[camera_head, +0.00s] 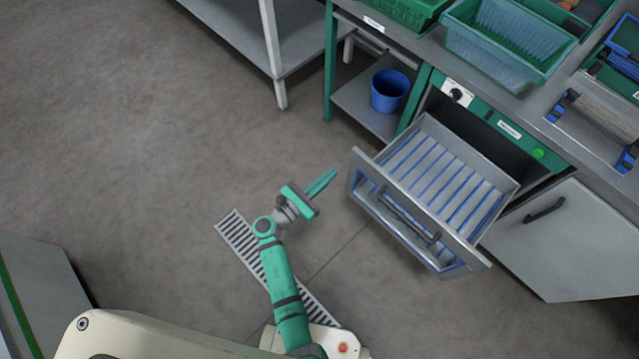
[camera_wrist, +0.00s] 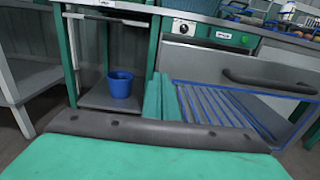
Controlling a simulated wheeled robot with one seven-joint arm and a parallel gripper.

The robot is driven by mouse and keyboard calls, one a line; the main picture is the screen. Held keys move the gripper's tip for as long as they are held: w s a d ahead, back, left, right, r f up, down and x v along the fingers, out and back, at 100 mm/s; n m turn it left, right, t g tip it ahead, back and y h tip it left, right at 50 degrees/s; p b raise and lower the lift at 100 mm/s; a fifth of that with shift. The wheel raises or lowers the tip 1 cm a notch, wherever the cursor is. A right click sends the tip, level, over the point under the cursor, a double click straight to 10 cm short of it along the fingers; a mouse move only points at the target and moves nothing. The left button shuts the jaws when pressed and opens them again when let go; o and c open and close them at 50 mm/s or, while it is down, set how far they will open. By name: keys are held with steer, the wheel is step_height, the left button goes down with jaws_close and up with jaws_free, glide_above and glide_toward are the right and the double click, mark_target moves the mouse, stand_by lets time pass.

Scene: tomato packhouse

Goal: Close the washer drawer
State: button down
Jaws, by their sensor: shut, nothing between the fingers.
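The washer drawer (camera_head: 447,178) is pulled well out of the washer under the counter in the head view. It is a grey metal drawer with blue-edged slats on its floor and a dark bar handle (camera_head: 409,217) on its front. In the wrist view the drawer (camera_wrist: 228,107) shows at the right, with its slats. My gripper (camera_head: 322,182) is shut and empty, left of the drawer front and apart from it. The shut fingers also show in the wrist view (camera_wrist: 161,96), pointing ahead.
A blue bucket (camera_head: 389,91) stands on a low shelf left of the washer. A grey cabinet door (camera_head: 565,240) with a handle is right of the drawer. Green crates (camera_head: 505,42) sit on the counter. A floor grate (camera_head: 238,243) lies by my arm; floor left is open.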

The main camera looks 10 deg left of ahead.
mark_target(351, 158)
steer(key=x, duration=0.7)
